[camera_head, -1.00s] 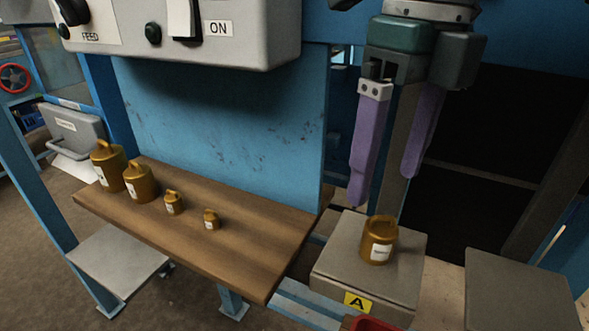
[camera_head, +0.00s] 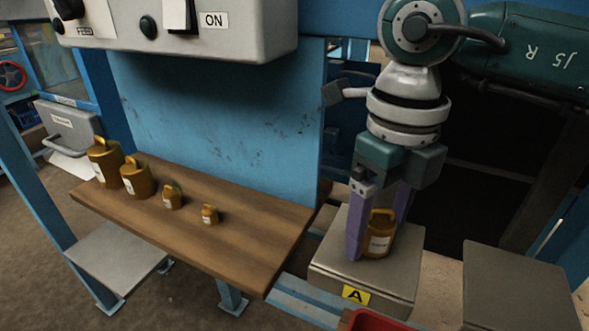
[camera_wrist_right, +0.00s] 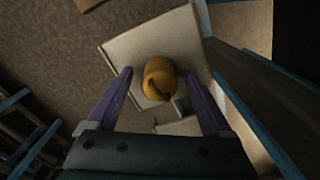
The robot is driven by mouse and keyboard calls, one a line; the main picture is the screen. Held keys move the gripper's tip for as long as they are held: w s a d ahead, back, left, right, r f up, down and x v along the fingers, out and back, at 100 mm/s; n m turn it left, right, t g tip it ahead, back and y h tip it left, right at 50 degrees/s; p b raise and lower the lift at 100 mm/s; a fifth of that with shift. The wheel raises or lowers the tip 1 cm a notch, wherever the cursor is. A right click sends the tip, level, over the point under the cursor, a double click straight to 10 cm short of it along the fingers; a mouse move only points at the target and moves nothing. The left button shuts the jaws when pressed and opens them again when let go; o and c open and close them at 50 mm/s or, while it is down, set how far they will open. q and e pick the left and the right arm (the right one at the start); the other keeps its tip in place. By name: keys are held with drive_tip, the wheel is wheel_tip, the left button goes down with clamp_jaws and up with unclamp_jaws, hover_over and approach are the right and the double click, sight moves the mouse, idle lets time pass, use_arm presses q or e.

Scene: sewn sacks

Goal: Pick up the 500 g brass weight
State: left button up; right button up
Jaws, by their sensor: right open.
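A brass weight (camera_head: 379,241) with a top handle and a white label stands upright on the grey platform marked A (camera_head: 335,262). The label is too small to read. My right gripper (camera_head: 377,232) points down over it, open, with one purple finger on each side. In the right wrist view the weight (camera_wrist_right: 160,80) lies between the two fingertips (camera_wrist_right: 160,75), with a gap visible on both sides. Several other brass weights of falling size stand on the wooden shelf, from a large one (camera_head: 104,163) to a small one (camera_head: 210,215). My left gripper is out of view.
The wooden shelf (camera_head: 255,240) is left of the platform, with a blue panel (camera_head: 220,120) behind it. A second grey platform (camera_head: 515,290) stands at the right. A red tray edge (camera_head: 378,322) shows at the bottom. A grey control box (camera_head: 250,35) hangs above.

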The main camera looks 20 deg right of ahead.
drive_tip(key=shift+c, duration=0.2)
clamp_jaws()
idle(0.4)
drive_tip(key=shift+r, duration=0.1)
